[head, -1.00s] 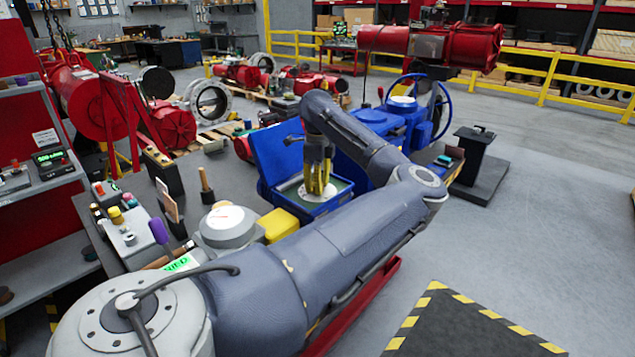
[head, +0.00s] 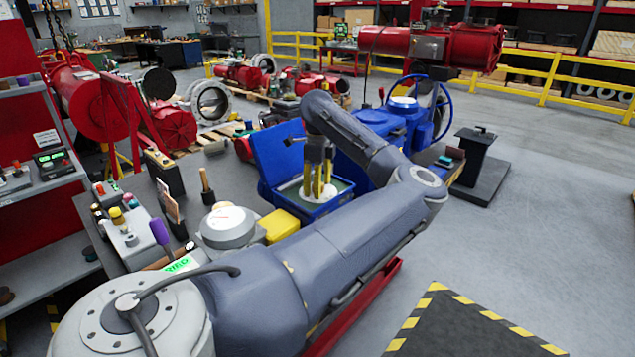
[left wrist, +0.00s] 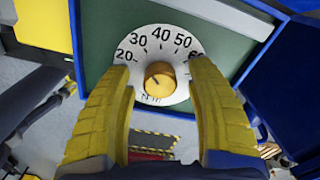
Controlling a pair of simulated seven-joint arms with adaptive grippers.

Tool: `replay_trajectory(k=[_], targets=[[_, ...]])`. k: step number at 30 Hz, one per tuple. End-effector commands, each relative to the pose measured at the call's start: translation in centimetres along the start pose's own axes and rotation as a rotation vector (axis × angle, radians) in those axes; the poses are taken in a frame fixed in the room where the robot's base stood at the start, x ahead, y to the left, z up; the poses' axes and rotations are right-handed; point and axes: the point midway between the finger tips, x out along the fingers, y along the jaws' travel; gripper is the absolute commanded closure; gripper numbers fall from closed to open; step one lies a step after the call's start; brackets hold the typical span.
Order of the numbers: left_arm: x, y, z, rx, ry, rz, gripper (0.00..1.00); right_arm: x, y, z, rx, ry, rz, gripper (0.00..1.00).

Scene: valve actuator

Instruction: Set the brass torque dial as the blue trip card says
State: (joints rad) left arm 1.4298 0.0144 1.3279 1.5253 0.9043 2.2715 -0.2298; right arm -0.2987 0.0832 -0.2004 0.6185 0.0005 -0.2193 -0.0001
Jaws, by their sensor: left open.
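The brass torque dial (left wrist: 160,78) sits at the centre of a round white scale plate (left wrist: 142,47) marked 20, 30, 40, 50 and 60. My left gripper (left wrist: 159,75) is open, with one yellow finger on each side of the knob and gaps between. In the head view the left gripper (head: 317,184) points down into the open blue box (head: 315,211), over the white plate; the knob is hidden there. I cannot make out a blue trip card. The right gripper is out of view.
The raised blue lid (head: 277,153) stands behind the left gripper. A round grey gauge (head: 228,227), a yellow block (head: 279,225) and a wooden-handled tool (head: 206,185) stand on the bench nearby. A blue handwheel (head: 441,108) is behind the arm.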

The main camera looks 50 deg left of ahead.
Motion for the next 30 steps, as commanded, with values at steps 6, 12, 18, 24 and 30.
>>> replay_trajectory(k=[6,12,18,24,30], targets=[[-2.5,-0.1,-0.1,0.0,0.002,-0.004,0.44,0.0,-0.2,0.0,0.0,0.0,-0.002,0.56],[-6.1,-0.1,0.0,0.0,0.002,-0.004,0.44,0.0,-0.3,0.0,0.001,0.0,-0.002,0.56],[-9.2,-0.1,0.0,0.001,0.001,-0.003,0.44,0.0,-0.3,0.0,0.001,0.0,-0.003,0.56],[-11.1,0.0,0.0,0.0,0.001,-0.002,0.44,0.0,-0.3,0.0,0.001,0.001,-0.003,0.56],[-11.8,0.0,0.1,-0.001,0.0,-0.001,0.44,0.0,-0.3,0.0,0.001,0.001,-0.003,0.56]])
